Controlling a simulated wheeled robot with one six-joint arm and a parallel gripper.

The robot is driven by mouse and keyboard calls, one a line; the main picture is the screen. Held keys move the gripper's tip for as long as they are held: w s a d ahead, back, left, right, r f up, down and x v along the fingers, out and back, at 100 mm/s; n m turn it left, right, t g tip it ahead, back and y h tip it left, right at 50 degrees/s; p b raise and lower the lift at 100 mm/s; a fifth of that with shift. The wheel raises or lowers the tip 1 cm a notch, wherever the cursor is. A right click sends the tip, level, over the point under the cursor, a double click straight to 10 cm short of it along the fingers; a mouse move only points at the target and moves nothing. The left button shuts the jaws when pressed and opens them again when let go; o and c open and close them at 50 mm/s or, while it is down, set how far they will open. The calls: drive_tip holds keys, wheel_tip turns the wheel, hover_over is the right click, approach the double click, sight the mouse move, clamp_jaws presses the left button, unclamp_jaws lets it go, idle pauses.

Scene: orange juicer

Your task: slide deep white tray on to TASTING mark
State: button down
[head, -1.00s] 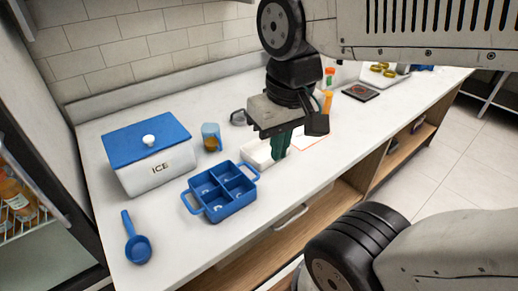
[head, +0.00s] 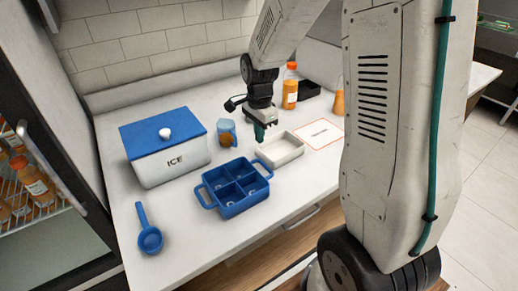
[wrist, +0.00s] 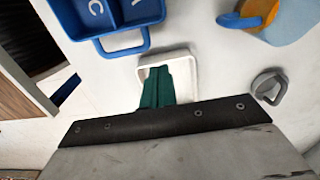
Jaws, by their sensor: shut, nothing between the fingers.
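The deep white tray (head: 292,156) stands on the counter in the head view, right of the blue divided carrier. The TASTING mark (head: 319,133), a pale sheet with a red outline, lies flat just to the tray's right, apart from or barely meeting its edge. My gripper (head: 261,139) has teal fingers, shut and empty, pointing down at the tray's left rear end. In the wrist view the tray (wrist: 168,54) shows around the shut fingers (wrist: 155,72), which hide part of it. I cannot tell whether the fingertips touch the tray.
The blue carrier (head: 236,188) sits close to the tray's left. An orange bottle (head: 290,86) and a black box (head: 307,90) are behind the mark.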

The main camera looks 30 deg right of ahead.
sight(259, 165)
wheel_tip(259, 165, down, 9)
drive_tip(key=shift+f, duration=0.2)
idle(0.5)
